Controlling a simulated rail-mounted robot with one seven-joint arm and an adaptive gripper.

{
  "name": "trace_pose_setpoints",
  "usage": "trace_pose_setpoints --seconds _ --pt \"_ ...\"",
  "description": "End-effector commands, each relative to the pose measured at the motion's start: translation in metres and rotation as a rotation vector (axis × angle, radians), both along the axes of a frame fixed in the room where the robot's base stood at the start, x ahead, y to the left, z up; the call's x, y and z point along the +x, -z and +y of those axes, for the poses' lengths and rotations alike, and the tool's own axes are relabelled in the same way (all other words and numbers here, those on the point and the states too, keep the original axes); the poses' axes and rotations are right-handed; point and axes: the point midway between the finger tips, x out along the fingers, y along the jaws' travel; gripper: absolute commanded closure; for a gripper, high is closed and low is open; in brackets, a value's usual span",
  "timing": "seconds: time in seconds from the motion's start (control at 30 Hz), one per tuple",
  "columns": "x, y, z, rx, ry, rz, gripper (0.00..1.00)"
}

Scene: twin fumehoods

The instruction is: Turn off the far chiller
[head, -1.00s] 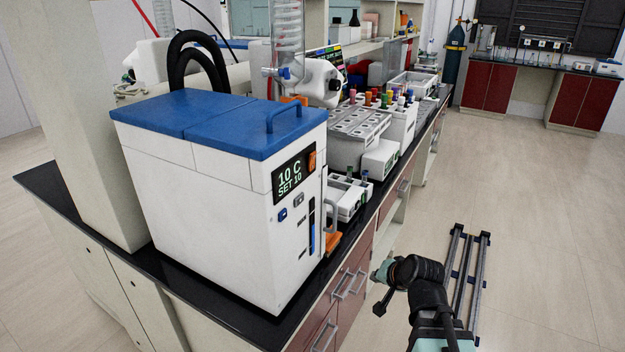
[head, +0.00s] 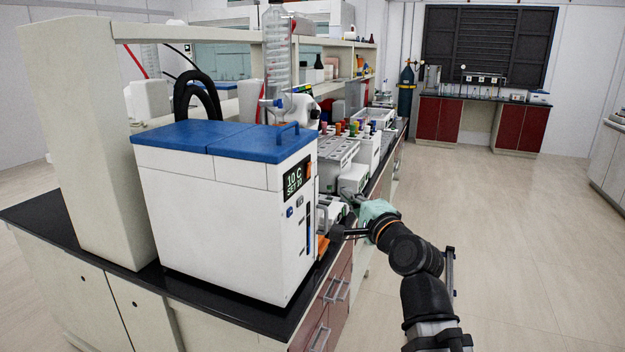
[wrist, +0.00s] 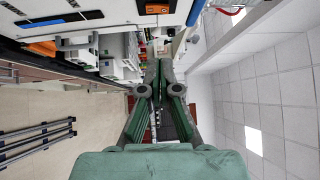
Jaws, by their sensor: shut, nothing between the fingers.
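A white chiller (head: 215,220) with a blue lid stands on the near end of the black-topped bench. Its dark display (head: 293,182) reads 10 C, SET 10, with an orange switch (head: 308,168) beside it. The chiller's front also shows at the top of the wrist view, with the orange switch (wrist: 157,9). Another blue-topped surface (head: 224,86) shows partly behind the shelf post; I cannot tell whether it is a second chiller. My gripper (head: 350,194) is shut and empty, right of the chiller's front. Its green fingers (wrist: 155,68) meet in the wrist view, apart from the switch.
A rack of coloured-cap tubes (head: 365,145) and white equipment stand farther along the bench. A glass condenser (head: 277,50) rises behind the chiller. A beige post (head: 80,140) stands at the left. The aisle floor (head: 520,240) on the right is clear.

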Motion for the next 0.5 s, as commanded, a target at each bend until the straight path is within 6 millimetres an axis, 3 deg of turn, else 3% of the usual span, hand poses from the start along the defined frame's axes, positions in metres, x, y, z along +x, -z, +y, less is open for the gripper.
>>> trace_pose_setpoints --seconds 0.5 --pt "0.0016 -0.0038 -0.0027 0.078 0.007 0.021 1.00"
